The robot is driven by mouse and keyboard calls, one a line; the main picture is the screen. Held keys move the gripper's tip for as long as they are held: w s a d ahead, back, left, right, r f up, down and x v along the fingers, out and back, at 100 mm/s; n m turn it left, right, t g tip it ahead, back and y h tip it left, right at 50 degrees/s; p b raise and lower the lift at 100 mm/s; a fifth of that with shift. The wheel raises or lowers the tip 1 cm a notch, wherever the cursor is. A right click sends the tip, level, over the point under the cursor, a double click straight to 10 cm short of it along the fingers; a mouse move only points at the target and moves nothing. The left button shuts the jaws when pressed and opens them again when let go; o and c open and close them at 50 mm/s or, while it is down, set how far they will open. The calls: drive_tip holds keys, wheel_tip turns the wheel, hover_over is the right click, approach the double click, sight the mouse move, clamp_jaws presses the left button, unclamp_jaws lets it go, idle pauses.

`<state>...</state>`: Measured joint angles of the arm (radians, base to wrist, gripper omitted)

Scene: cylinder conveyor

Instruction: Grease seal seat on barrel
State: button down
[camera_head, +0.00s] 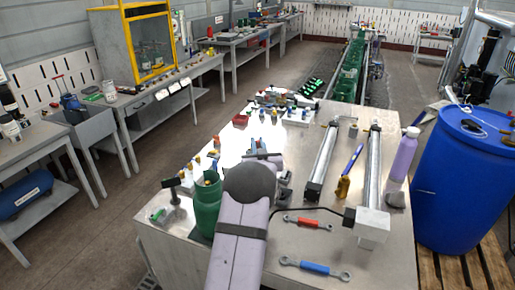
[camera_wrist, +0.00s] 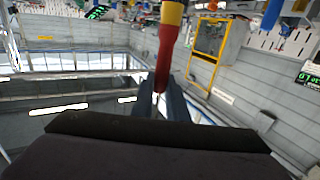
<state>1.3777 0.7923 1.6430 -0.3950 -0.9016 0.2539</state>
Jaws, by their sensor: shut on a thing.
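Two long metal cylinder barrels lie on the steel workbench: one barrel (camera_head: 325,158) near the middle and one (camera_head: 373,160) to its right, with a square block at its near end. Which one has the seal seat, I cannot tell. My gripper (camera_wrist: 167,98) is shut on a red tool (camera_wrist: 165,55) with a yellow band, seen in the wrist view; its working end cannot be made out. In the head view my own arm hides most of the gripper, which is over the bench, left of both barrels. No grease can be made out.
A green cylinder (camera_head: 207,207) stands at the bench's left edge. A red spanner (camera_head: 307,222) and a blue spanner (camera_head: 315,268) lie in front. A purple bottle (camera_head: 404,157) stands right of the barrels, near a blue drum (camera_head: 460,170). Small parts crowd the bench's back left.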

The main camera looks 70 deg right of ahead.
drive_tip(key=shift+r+p, duration=0.55)
drive_tip(key=shift+r, duration=0.95)
